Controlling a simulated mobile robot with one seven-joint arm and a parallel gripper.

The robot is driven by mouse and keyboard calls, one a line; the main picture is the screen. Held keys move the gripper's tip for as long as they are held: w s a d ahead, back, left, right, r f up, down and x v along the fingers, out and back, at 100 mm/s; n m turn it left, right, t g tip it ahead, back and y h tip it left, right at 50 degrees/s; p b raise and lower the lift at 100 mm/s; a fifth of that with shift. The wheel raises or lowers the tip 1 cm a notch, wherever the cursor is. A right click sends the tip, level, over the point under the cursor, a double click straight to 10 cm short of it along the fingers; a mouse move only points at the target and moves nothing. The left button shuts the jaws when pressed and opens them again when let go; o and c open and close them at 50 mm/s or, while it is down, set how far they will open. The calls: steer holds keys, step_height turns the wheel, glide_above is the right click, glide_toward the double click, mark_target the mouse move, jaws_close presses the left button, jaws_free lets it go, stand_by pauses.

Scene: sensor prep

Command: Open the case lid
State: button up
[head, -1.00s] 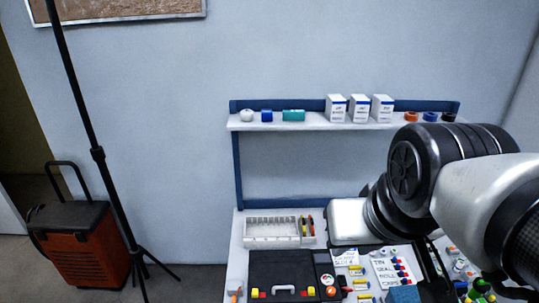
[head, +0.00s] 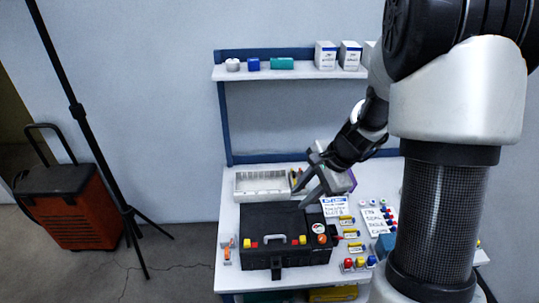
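The black case (head: 272,222) sits on the near left part of the white table, and its lid looks shut. It has a grey handle (head: 273,240), yellow and red pieces along the front of its top, and a dark latch-like part (head: 276,268) hanging at the front. My gripper (head: 308,178) is above the back right corner of the case, pointing left. Its two fingers are spread apart with nothing seen between them. I cannot tell how high it is above the case.
A white compartment tray (head: 262,196) lies behind the case. Labelled cards (head: 336,206) and small coloured parts lie to its right. A shelf (head: 285,73) with boxes spans the back. A red wheeled case (head: 75,215) and a tripod stand (head: 95,150) are on the floor left.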

mark_target(278, 236)
steer(key=w+a+f+m, duration=0.1)
steer(key=f, duration=0.7)
steer(key=w+a+f+m+b, duration=0.1)
steer(key=w+a+f, duration=0.1)
steer(key=f, duration=0.6)
steer(key=w+a+f+m+b, duration=0.1)
steer(key=w+f, duration=0.1)
steer(key=f, duration=0.6)
steer(key=shift+a+f, duration=0.15)
steer(key=shift+a, duration=0.15)
jaws_close()
